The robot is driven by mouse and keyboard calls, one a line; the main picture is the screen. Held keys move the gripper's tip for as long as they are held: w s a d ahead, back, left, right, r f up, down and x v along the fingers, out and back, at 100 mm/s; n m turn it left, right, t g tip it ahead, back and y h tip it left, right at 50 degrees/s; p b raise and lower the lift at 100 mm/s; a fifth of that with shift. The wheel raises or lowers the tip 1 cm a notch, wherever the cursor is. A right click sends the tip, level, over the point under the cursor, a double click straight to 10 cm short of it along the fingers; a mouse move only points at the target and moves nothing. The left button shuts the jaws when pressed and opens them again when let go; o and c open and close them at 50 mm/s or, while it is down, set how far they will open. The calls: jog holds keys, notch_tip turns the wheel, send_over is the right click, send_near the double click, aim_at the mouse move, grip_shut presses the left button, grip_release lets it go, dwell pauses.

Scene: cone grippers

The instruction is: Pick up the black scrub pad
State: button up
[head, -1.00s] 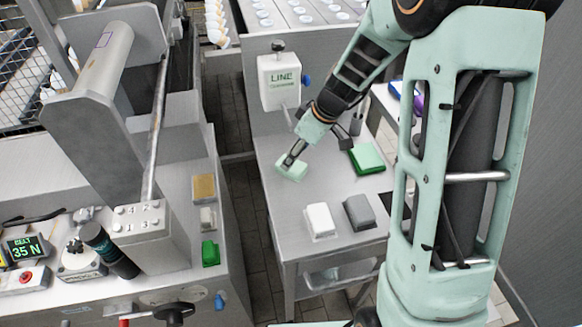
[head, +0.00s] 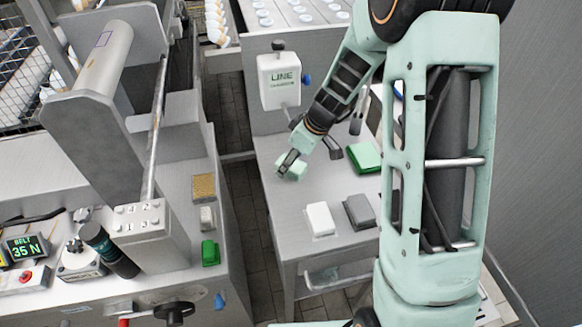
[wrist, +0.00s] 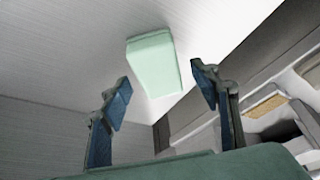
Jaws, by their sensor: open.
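No pad that is clearly black shows. A dark grey pad (head: 360,211) lies near the front of the metal table, right of a white pad (head: 320,219). A pale mint pad (head: 296,172) lies at the table's left edge, partly hidden by a finger of my gripper (head: 309,158). In the wrist view my gripper (wrist: 162,92) is open and empty, with its two blue-padded fingers apart. The mint pad (wrist: 152,62) shows between and beyond the fingertips there. The grey pad is well to the right of and nearer than my gripper in the head view.
A green pad (head: 363,157) lies on the table right of my gripper. A white LINE box (head: 280,82) stands behind. On the left machine lie a tan pad (head: 204,187), a small pale block (head: 207,218) and a green block (head: 210,253). A gap separates machine and table.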

jog(key=c, duration=1.1)
jog(key=shift+o, duration=0.2)
jog(key=shift+r+p, duration=0.1)
jog(key=shift+p, duration=0.2)
notch_tip(320, 180, up, 4)
jog(key=shift+s+f+p, duration=0.1)
jog(key=shift+p, duration=0.95)
jog(key=s+d+r, duration=0.2)
jog(key=s+r, duration=0.7)
jog(key=s, duration=0.4)
jog(key=shift+s+d+b, duration=0.25)
jog(key=shift+d+b, duration=0.05)
jog(key=shift+d, duration=0.1)
jog(key=shift+o, duration=1)
jog(key=shift+c, duration=1.3)
jog(key=shift+r, duration=0.1)
